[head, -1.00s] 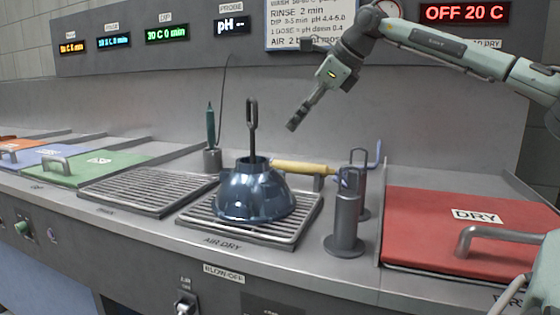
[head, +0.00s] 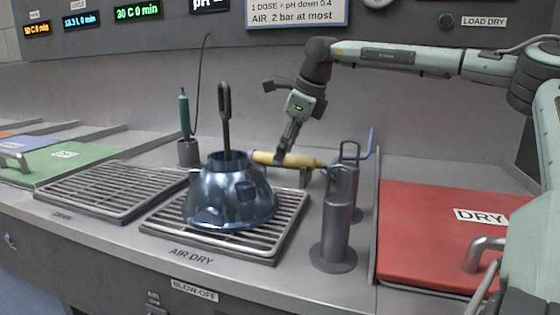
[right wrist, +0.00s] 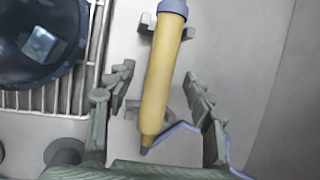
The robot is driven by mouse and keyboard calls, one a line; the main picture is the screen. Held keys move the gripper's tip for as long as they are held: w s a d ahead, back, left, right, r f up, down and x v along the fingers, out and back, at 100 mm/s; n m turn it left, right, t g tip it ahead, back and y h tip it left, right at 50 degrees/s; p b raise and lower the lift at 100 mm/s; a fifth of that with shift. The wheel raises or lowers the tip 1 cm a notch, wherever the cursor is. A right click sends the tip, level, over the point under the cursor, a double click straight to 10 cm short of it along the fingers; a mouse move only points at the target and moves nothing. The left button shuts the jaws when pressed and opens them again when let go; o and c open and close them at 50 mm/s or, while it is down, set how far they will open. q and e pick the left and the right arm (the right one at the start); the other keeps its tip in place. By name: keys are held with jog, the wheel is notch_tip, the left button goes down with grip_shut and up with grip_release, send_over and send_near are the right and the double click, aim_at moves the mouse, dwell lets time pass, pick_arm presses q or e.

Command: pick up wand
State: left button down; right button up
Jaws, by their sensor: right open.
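The wand (head: 307,162) has a yellow handle with blue ends and lies on small grey cradle supports behind the blue hood, with a bent blue rod or hose at its right end. In the right wrist view the wand (right wrist: 164,80) runs lengthwise between the spread fingers of my right gripper (right wrist: 160,85), with a gap on each side. In the head view my right gripper (head: 284,152) points down at the wand, its fingertips overlapping the handle in the picture. It is open and holds nothing. My left gripper is out of view.
The shiny blue hood (head: 230,195) with an upright dark hook stands on the air-dry rack (head: 160,222), close to the wand. Grey posts (head: 338,225) stand to the right, beside the red DRY lid (head: 430,225). A green-handled tool (head: 184,115) stands behind left.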

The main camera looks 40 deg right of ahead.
jog(key=shift+x, duration=0.9)
jog(key=shift+c, duration=0.3)
grip_shut()
jog(key=shift+r, duration=0.15)
